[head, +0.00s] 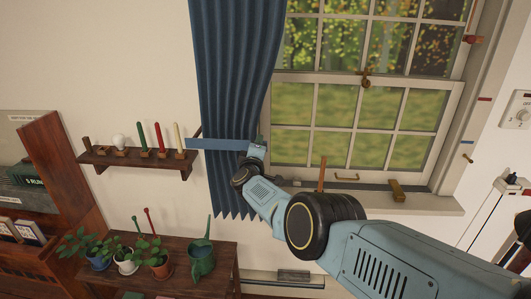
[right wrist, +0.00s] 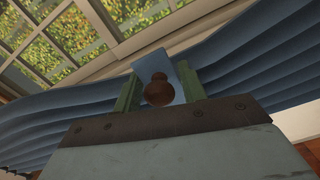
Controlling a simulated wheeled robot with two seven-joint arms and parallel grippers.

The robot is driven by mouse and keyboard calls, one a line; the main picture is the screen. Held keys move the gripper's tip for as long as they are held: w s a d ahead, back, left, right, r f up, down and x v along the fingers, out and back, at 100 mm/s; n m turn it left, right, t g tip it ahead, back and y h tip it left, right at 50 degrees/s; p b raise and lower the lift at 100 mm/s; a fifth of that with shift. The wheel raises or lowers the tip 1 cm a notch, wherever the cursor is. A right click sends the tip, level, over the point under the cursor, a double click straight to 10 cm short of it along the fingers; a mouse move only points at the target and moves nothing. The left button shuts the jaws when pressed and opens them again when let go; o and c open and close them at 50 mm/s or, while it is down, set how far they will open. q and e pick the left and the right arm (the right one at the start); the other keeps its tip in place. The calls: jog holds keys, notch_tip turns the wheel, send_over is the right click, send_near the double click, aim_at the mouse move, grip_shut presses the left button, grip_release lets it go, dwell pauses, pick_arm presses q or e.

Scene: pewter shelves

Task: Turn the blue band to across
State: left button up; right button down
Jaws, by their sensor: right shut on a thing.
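The blue band (head: 218,144) lies level across the dark blue curtain (head: 235,70) in the head view, with its left end near the curtain's left edge. My right gripper (head: 257,150) is at the band's right end, by the curtain's right edge. In the right wrist view the green fingers of my right gripper (right wrist: 159,92) stand on either side of a round brown knob (right wrist: 159,90) and are shut on it. A light blue piece of the band (right wrist: 153,62) shows behind the knob. My left gripper is not in view.
A small wall shelf (head: 140,158) with coloured sticks is left. Potted plants (head: 157,258) and a green watering can (head: 201,261) stand below.

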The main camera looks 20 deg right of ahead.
jog(key=shift+w+r, duration=0.1)
jog(key=shift+r, duration=0.25)
jog(key=c, duration=1.3)
grip_release()
jog(key=shift+o, duration=0.8)
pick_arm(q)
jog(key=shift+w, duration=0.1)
pick_arm(e)
jog(key=shift+a, duration=0.1)
